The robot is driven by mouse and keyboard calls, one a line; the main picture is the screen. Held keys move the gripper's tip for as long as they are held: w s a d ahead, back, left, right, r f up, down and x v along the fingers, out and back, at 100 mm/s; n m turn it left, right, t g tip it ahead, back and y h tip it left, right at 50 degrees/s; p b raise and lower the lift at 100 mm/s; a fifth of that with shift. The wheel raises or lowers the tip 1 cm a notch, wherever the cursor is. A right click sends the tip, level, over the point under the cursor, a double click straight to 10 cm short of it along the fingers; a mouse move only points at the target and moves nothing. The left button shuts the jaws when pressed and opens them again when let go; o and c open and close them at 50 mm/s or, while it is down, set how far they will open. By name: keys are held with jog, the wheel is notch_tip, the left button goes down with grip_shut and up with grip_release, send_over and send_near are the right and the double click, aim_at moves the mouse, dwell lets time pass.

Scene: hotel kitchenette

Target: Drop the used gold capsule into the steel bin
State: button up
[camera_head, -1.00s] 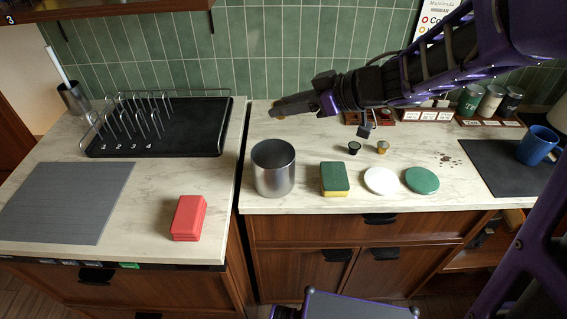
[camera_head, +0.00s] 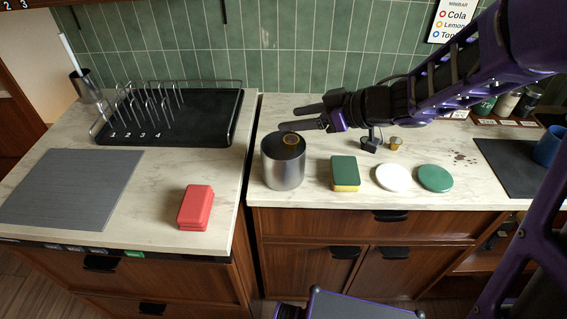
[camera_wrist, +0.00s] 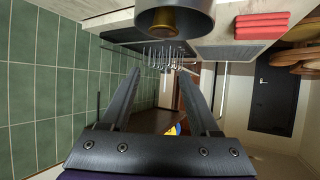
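The steel bin (camera_head: 283,169) stands upright at the left end of the right counter; it also shows at the top of the wrist view (camera_wrist: 205,22). A gold capsule (camera_head: 290,139) shows within the bin's mouth; the wrist view shows it too (camera_wrist: 168,20), clear of my fingers. I cannot tell whether it is falling or resting. My gripper (camera_head: 287,117) is open and empty, just above and behind the bin's rim. In the wrist view its two fingers (camera_wrist: 163,95) are spread with nothing between them.
Right of the bin are a sponge (camera_head: 345,172), a white disc (camera_head: 393,177) and a green disc (camera_head: 435,178). Another gold capsule (camera_head: 396,143) stands behind them. The left counter holds a black rack (camera_head: 195,122), a red box (camera_head: 196,207) and a grey mat (camera_head: 70,190).

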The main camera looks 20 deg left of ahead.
jog(key=shift+o, duration=0.8)
jog(key=p+v, duration=0.2)
jog(key=v, duration=1.5)
jog(key=shift+d+r, duration=0.25)
jog(key=shift+r, duration=0.05)
